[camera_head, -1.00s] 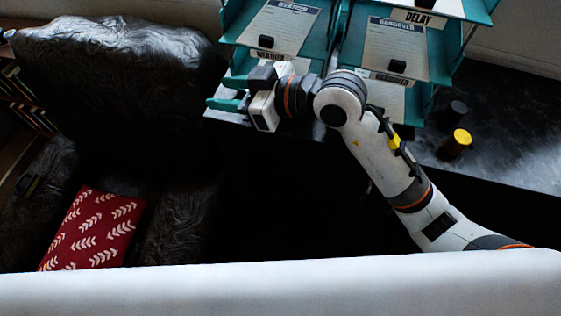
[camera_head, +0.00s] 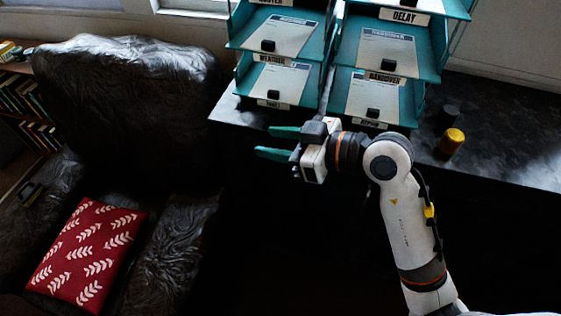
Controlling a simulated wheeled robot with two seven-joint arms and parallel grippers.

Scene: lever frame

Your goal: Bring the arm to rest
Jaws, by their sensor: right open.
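My right arm comes in from the bottom right, bent at the elbow, with its hand pointing left. My right gripper (camera_head: 268,142) has two teal fingers, apart and empty. It hangs in the air in front of the dark table's front edge, below and clear of the teal tray rack (camera_head: 330,118) in the picture. My left gripper is not in view.
The rack holds papers with black knobs and labelled shelves. A yellow cylinder (camera_head: 452,141) and a black cylinder (camera_head: 448,116) stand on the dark table (camera_head: 500,120) right of it. A dark armchair (camera_head: 130,80) with a red cushion (camera_head: 84,252) is at left.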

